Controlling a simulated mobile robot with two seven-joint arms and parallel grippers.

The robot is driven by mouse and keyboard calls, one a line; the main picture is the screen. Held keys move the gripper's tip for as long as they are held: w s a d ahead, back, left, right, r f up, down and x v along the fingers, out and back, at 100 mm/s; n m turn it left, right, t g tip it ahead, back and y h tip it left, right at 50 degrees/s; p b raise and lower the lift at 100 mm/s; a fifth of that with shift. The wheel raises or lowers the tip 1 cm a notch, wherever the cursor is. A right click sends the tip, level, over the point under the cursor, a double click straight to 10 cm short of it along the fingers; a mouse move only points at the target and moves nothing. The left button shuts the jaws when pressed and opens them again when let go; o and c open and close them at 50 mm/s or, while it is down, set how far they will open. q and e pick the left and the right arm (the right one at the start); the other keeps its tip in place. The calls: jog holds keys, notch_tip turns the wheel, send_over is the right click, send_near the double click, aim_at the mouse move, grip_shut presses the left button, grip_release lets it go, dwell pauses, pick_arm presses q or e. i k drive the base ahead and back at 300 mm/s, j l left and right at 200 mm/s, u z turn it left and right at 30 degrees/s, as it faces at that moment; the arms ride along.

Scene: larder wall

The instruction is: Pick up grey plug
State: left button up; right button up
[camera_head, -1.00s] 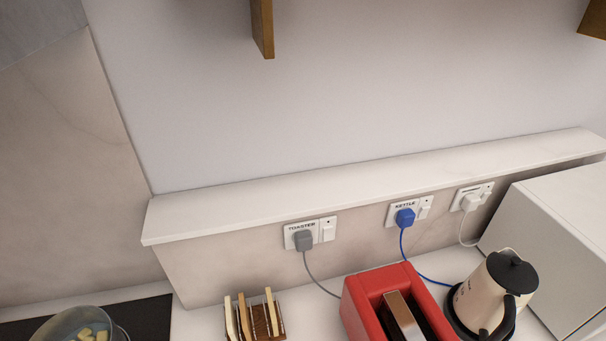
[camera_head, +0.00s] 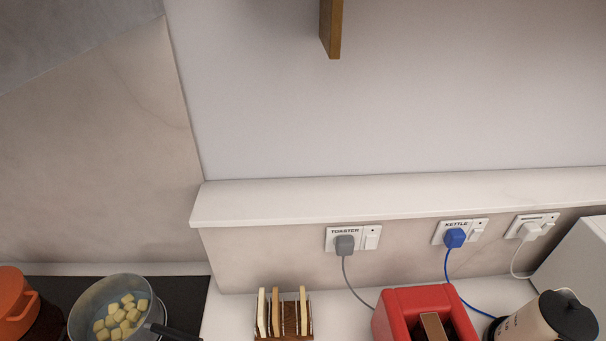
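The grey plug (camera_head: 344,245) sits in the left part of the wall socket plate labelled TOASTER (camera_head: 353,238), below the white ledge. A grey cord (camera_head: 350,285) hangs from it and runs down right towards the red toaster (camera_head: 425,315). Neither of my grippers is in view.
A blue plug (camera_head: 454,238) sits in the KETTLE socket and a white plug (camera_head: 529,231) in one further right. A rack with bread slices (camera_head: 285,315), a kettle (camera_head: 545,320) and a white box-shaped appliance (camera_head: 585,265) stand on the counter. A pan of yellow cubes (camera_head: 118,310) and an orange pot (camera_head: 14,302) are at left.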

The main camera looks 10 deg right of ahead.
aim_at(346, 244)
jog(key=l+z, duration=0.55)
jog(key=z, duration=0.6)
